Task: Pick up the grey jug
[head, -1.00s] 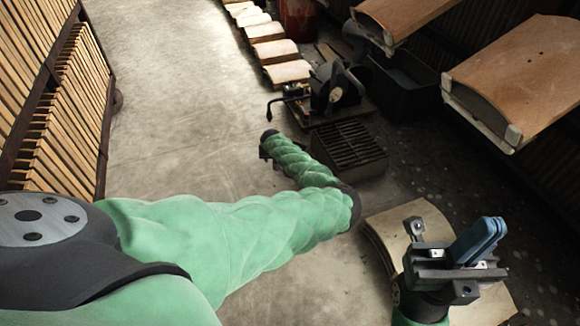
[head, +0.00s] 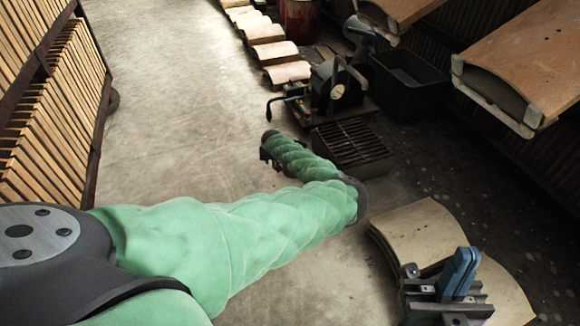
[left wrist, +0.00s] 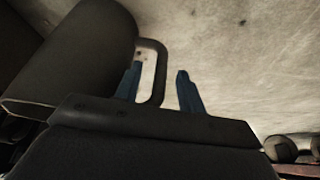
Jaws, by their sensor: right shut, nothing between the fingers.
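In the left wrist view, the dark grey jug (left wrist: 78,50) fills the upper left and looks tilted. Its looped handle (left wrist: 158,72) sticks out to the right. My left gripper (left wrist: 157,74) is open, and its two blue fingers appear on either side of the handle's outer bar. I cannot tell whether they touch it. In the head view, the end of my left arm (head: 266,152) is a small dark shape, mostly hidden by the green forearm. I cannot make out the jug there. My right gripper (head: 460,274) is shut and empty at the lower right.
A curved wooden panel (head: 415,232) lies below my right gripper. A slatted box (head: 350,143), a dark machine with a gauge (head: 338,90) and a black bin (head: 408,85) stand beyond the left arm. Slatted racks (head: 55,110) line the left. The concrete floor (head: 175,100) between is clear.

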